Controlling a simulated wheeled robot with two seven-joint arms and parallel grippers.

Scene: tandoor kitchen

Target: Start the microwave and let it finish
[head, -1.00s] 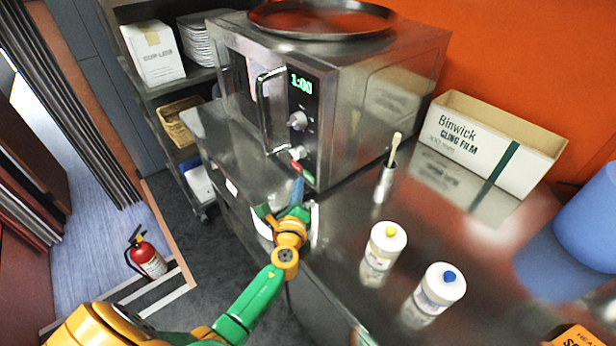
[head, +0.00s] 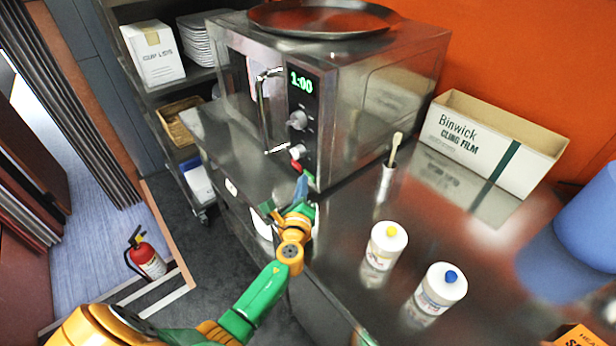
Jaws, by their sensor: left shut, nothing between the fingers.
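The microwave (head: 345,110) is a steel box on the steel counter, its door shut. Its green display (head: 301,83) reads 1:00. Below the display are a round knob (head: 298,120), a smaller knob, and a red button (head: 296,165) near the bottom of the panel. The door handle (head: 264,110) is at the left of the panel. My left gripper (head: 300,185) is shut and empty, just below and in front of the red button; I cannot tell whether it touches the panel. My right gripper is not in view.
A dark round pan (head: 320,18) lies on the microwave. A brush in a steel holder (head: 386,180), two white bottles (head: 388,243) (head: 440,288) and a cling film box (head: 490,145) stand on the counter (head: 350,215). A fire extinguisher (head: 146,256) stands on the floor.

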